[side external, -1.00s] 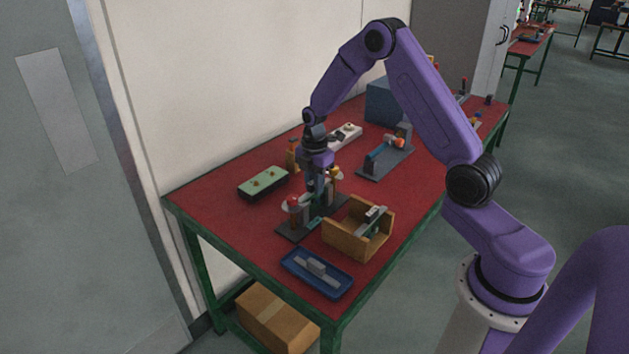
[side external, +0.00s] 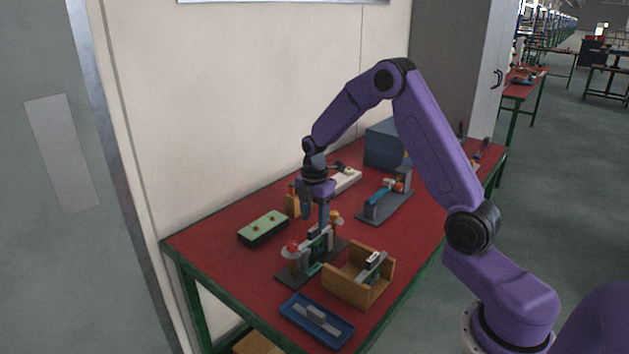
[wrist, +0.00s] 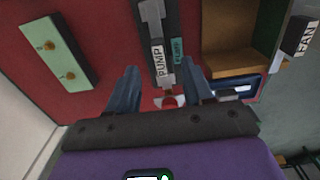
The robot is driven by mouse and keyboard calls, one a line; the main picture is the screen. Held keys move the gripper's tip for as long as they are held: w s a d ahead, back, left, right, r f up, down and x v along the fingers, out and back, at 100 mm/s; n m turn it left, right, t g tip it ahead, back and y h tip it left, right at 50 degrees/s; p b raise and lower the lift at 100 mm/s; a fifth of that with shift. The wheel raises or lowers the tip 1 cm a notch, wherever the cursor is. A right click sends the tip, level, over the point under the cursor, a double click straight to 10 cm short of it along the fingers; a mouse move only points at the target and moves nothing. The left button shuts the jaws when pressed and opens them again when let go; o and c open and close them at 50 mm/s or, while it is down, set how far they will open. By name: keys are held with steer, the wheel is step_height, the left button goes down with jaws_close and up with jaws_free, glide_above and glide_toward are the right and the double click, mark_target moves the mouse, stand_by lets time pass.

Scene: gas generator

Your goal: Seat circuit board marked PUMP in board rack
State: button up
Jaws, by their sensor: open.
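The board marked PUMP (side external: 319,245) stands upright in the board rack (side external: 292,279), a dark base with end posts. In the wrist view, its white PUMP label (wrist: 157,60) lies beside a teal PUMP label on the rack (wrist: 178,50). My gripper (side external: 322,222) is open just above the board. In the wrist view, its two fingers (wrist: 158,92) are spread on either side of the board's line, apart from it. How deep the board sits in its slot cannot be told.
A wooden box (side external: 345,286) right of the rack holds a board, marked FAN in the wrist view (wrist: 305,36). A blue tray (side external: 300,331) lies in front. A green-topped block (side external: 263,228) stands left, a blue-tube fixture (side external: 385,205) behind right.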

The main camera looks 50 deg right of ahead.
step_height(320, 180, up, 12)
steer(key=shift+r, duration=0.25)
steer(key=s+a+r+m, duration=0.1)
steer(key=s+a+m, duration=0.2)
steer(key=s+a, duration=1.2)
steer(key=s+f+m, duration=0.2)
steer(key=s, duration=1.7)
steer(key=shift+a+f, duration=0.15)
steer(key=shift+f, duration=0.05)
